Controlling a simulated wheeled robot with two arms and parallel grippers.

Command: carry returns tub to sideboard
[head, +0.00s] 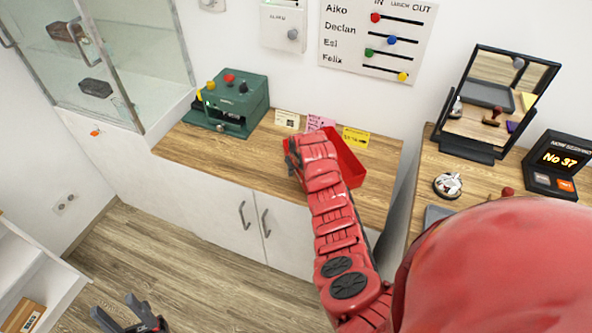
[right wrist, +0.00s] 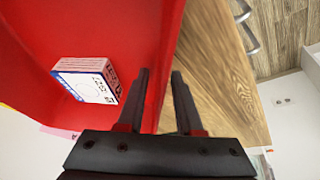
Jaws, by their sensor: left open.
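The returns tub, a red open tub (head: 350,160), sits on the wooden top of the sideboard (head: 218,148), towards its right end. My right arm hides much of it in the head view. My right gripper (head: 293,155) is at the tub's left side. In the right wrist view its two fingers (right wrist: 160,90) stand apart, one on each side of the tub's wall (right wrist: 166,40), with some gap between them. A white and blue labelled block (right wrist: 88,82) lies inside the tub. My left gripper (head: 130,318) is open and empty, low over the floor at the bottom left.
A green machine (head: 238,102) stands left on the sideboard. Small cards, one yellow (head: 356,137), stand behind the tub. A glass cabinet (head: 140,55) is at the left. Another wooden counter (head: 415,180) at the right holds a mirror and a number display (head: 560,162). White shelving (head: 35,262) is lower left.

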